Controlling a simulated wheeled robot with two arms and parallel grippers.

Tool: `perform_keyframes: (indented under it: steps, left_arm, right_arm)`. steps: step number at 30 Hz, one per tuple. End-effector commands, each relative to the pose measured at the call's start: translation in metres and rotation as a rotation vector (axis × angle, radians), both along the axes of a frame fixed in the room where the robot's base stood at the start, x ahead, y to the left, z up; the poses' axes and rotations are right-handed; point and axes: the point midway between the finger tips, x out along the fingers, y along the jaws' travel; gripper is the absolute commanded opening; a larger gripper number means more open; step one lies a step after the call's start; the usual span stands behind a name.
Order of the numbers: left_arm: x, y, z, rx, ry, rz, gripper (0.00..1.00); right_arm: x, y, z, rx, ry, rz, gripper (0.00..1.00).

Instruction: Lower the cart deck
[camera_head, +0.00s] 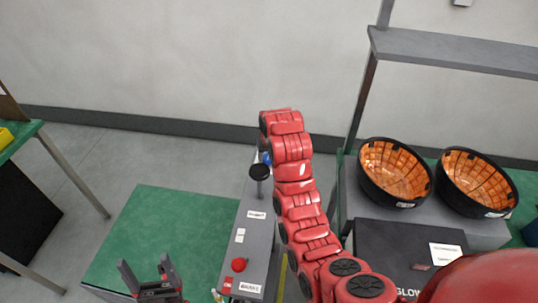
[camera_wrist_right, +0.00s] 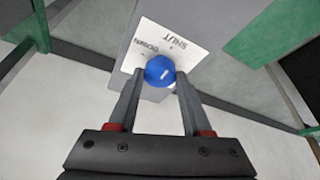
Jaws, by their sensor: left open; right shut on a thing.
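The cart's green deck (camera_head: 160,235) lies at the lower left of the head view. A grey panel (camera_head: 256,230) runs along its right side, with a red button (camera_head: 239,265), a black knob (camera_head: 260,172) and white labels. My left gripper (camera_head: 143,262) is open and empty over the deck's near part. In the right wrist view my right gripper (camera_wrist_right: 161,77) is shut on a round blue knob (camera_wrist_right: 160,69) in front of a white label (camera_wrist_right: 172,48) that reads "SHUT". In the head view the red right arm mostly hides that knob; only a bit of blue (camera_head: 267,158) shows.
A green table (camera_head: 18,140) stands at the far left. Grey floor is clear between that table and the deck.

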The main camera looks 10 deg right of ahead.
Motion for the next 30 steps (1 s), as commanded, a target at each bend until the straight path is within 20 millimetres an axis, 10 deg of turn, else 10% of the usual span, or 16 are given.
perform_keyframes:
  steps: [17, 18, 22, 30]
  left_arm:
    - [0.0000, 0.0000, -0.0001, 0.000, 0.000, 0.000, 0.79]
    - [0.0000, 0.0000, -0.0001, 0.000, 0.000, 0.000, 0.79]
    - [0.0000, 0.0000, -0.0002, 0.000, 0.000, 0.000, 0.79]
    - [0.0000, 0.0000, 0.0004, 0.000, 0.000, 0.000, 0.79]
  right_arm:
    - [0.0005, -0.0003, 0.0006, 0.000, -0.002, -0.029, 0.00]
    - [0.0005, -0.0003, 0.0005, 0.000, -0.002, -0.029, 0.56]
    - [0.0004, -0.0002, 0.0004, 0.000, -0.001, -0.028, 0.79]
    - [0.0001, 0.0001, 0.0006, 0.000, 0.000, -0.027, 0.79]
